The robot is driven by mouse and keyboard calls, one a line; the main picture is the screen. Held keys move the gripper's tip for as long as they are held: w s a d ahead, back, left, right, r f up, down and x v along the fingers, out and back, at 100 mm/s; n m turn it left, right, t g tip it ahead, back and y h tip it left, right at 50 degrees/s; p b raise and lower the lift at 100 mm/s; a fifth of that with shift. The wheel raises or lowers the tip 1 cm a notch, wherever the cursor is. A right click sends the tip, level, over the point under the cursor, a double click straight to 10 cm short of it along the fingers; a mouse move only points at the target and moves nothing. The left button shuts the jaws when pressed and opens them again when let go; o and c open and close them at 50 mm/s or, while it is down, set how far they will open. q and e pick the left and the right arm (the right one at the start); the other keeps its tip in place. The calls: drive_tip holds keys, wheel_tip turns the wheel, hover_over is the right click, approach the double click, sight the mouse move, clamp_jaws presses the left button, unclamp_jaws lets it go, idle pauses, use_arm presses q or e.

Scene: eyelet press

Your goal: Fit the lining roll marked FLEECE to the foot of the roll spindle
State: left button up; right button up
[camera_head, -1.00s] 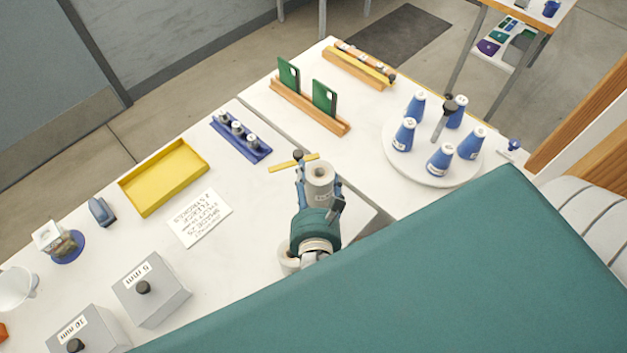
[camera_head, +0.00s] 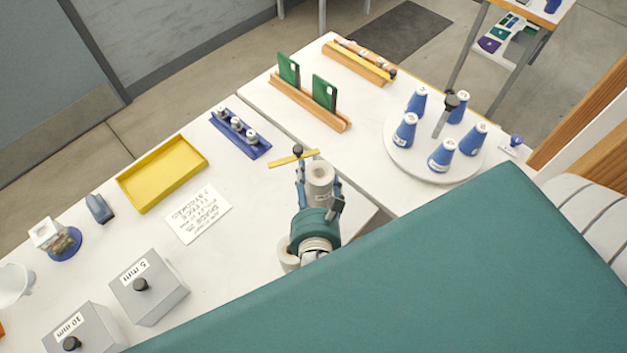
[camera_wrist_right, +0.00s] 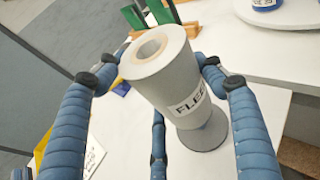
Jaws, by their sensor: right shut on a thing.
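My right gripper (camera_head: 319,190) is shut on a pale grey, hollow roll (camera_head: 320,173) above the table's inner corner. In the right wrist view the roll (camera_wrist_right: 163,72) sits tilted between the blue fingers, with a tan core at its open end. Its label begins "FLEE"; the rest is turned away. A grey round foot (camera_wrist_right: 206,136) shows below the roll; I cannot tell what it belongs to. A dark knob on a post with a yellow crossbar (camera_head: 280,163) stands just beyond the gripper, perhaps the roll spindle; its foot is hidden. My left gripper is out of view.
Another pale roll (camera_head: 289,259) is partly hidden beside my right wrist. A round stand (camera_head: 400,165) with several blue cones is right.

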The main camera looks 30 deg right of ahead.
sight(314, 184)
drive_tip(key=shift+f+b, duration=0.8)
drive_tip(key=shift+f, duration=0.5)
drive_tip(key=shift+r, duration=0.1)
drive_tip(key=shift+r+p, duration=1.1)
drive_tip(key=shift+p, duration=0.25)
drive_tip(key=shift+r+p, duration=0.5)
drive_tip(key=shift+r, duration=1.45)
drive_tip(key=shift+f, duration=0.4)
idle(0.4)
drive_tip(key=shift+f+b, duration=1.15)
drive_tip(key=shift+f, duration=0.6)
idle(0.8)
